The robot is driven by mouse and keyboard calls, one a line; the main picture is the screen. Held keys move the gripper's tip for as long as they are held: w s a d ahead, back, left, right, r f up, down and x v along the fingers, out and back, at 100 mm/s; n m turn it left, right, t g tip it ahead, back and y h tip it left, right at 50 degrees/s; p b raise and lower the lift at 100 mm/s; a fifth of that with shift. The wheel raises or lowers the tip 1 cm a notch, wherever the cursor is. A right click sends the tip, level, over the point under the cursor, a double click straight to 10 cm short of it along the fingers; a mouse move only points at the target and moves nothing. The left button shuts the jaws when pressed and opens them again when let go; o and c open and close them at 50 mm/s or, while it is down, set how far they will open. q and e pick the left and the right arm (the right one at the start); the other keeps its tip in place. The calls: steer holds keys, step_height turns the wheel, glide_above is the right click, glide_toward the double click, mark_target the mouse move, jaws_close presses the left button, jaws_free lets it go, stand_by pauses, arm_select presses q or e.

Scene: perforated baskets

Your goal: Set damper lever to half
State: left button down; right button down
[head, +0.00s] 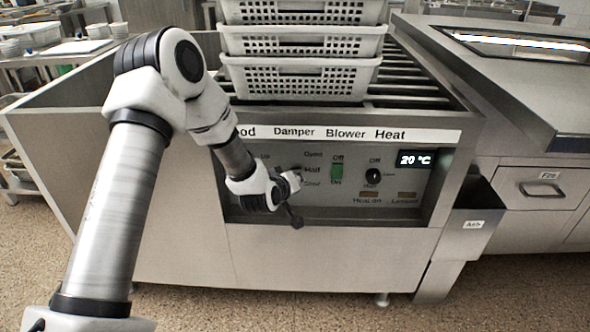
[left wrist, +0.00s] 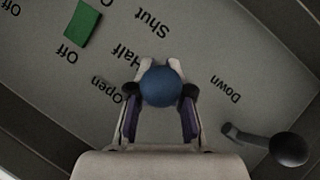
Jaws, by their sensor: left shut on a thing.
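The damper lever's round blue knob (left wrist: 162,86) is between the fingers of my left gripper (left wrist: 160,92) in the left wrist view. The fingers are shut on it from both sides. The knob appears roughly in line with the "Half" label (left wrist: 125,55), between "Open" (left wrist: 107,91) and "Shut" (left wrist: 153,22); the lever's shaft is hidden behind it. In the head view my left gripper (head: 290,182) is at the panel, just left of the damper labels, and it covers the knob. My right gripper is not in view.
A second lever with a black knob (left wrist: 289,149) stands close to my gripper, near "Down". The green blower switch (head: 337,172) and the heat dial (head: 373,176) are to the right. Stacked white perforated baskets (head: 300,78) stand above the panel. An ash bin (head: 468,225) is at right.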

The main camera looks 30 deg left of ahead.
arm_select(q)
steer(key=shift+s+d+f+g, duration=0.15)
steer(key=shift+s+f+g, duration=0.1)
steer(key=shift+f+g, duration=0.05)
steer(key=c, duration=1.2)
jaws_free()
steer(key=shift+r, duration=0.25)
steer(key=v, duration=1.2)
steer(key=shift+f, duration=0.1)
